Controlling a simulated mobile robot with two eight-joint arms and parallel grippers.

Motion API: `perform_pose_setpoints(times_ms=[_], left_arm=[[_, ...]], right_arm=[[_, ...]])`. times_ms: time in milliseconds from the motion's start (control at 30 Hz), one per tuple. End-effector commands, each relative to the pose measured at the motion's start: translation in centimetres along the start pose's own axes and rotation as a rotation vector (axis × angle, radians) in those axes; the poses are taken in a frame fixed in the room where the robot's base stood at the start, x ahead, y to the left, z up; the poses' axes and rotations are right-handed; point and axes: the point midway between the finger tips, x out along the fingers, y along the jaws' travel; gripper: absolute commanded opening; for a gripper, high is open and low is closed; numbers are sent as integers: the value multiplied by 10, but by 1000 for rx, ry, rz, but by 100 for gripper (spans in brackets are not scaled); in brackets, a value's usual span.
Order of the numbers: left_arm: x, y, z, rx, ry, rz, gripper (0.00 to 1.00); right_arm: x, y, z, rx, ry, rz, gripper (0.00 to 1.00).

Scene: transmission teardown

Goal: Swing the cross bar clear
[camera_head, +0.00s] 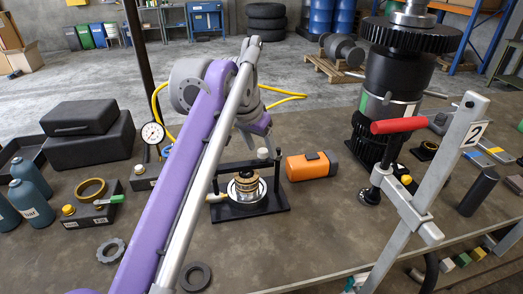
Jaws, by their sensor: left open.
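A small press-like fixture stands on the bench in the middle, with a black base plate (272,208) and upright black posts. A dark cross bar (243,164) appears to span the posts above a brass-and-silver round part (246,184). A pale knob (263,153) sits near the bar's right end. My left arm, purple and grey, reaches in from the lower left. My left gripper (262,126) is above and behind the fixture, apart from the bar as far as I can see. It is open and holds nothing visible. My right gripper is not in view.
An orange case (311,166) lies right of the fixture. A tall black transmission (391,85) and a grey clamp frame with a red handle (405,126) stand further right. A dial gauge (153,133) and black cases (88,140) are left.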

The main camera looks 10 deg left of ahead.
Motion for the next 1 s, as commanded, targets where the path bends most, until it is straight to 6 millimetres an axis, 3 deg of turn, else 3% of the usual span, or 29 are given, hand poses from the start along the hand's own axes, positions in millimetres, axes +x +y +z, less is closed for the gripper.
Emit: perform_pose_setpoints(times_ms=[367, 733, 1000], left_arm=[[8, 0, 0, 0, 0, 0, 66], [8, 0, 0, 0, 0, 0, 3], [8, 0, 0, 0, 0, 0, 0]], right_arm=[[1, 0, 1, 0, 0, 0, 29], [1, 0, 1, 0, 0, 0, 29], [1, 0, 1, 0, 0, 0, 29]])
